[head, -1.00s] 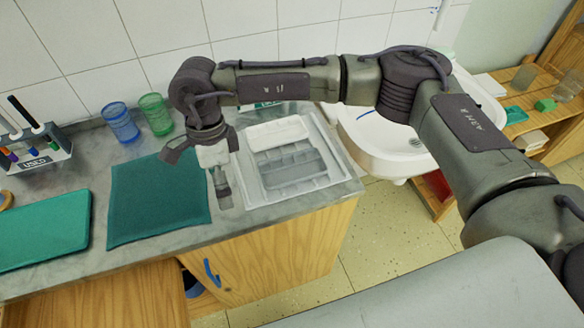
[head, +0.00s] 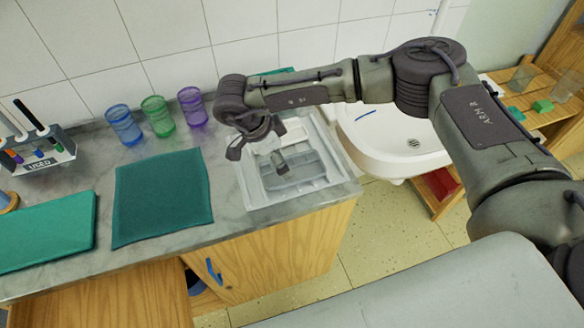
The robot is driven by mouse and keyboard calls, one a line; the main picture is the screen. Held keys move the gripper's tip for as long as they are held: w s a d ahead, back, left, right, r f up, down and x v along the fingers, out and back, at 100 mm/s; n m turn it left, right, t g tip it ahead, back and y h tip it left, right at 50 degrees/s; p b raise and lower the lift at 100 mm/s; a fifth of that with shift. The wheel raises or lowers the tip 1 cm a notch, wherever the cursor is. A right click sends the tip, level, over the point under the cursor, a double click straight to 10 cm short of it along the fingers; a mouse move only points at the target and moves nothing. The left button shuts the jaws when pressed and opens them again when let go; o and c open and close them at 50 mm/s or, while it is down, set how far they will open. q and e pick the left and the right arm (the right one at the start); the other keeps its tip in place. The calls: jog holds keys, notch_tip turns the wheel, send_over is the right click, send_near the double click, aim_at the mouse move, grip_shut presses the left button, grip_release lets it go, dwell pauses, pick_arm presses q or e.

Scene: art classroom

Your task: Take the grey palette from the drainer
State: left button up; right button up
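The grey palette (head: 304,168) lies in the white drainer (head: 335,177) on the counter, to the left of the sink. My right gripper (head: 256,157) is over the left part of the drainer, pointing down, with its fingers spread apart. I cannot tell whether that finger touches the palette. My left gripper is out of view.
Blue (head: 124,125), green (head: 157,115) and purple (head: 192,106) cups stand along the wall. A dark teal cloth (head: 162,197) lies left of the drainer, beside a green mat (head: 45,230). A marker holder (head: 38,155) is at far left. The sink (head: 395,140) is on the right.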

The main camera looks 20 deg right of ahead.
aim_at(308, 165)
jog(key=p+x, duration=0.1)
jog(key=x, duration=0.3)
jog(key=shift+s+d+f, duration=0.1)
jog(key=shift+f, duration=0.05)
jog(key=c, duration=0.9)
jog(key=shift+c, duration=0.4)
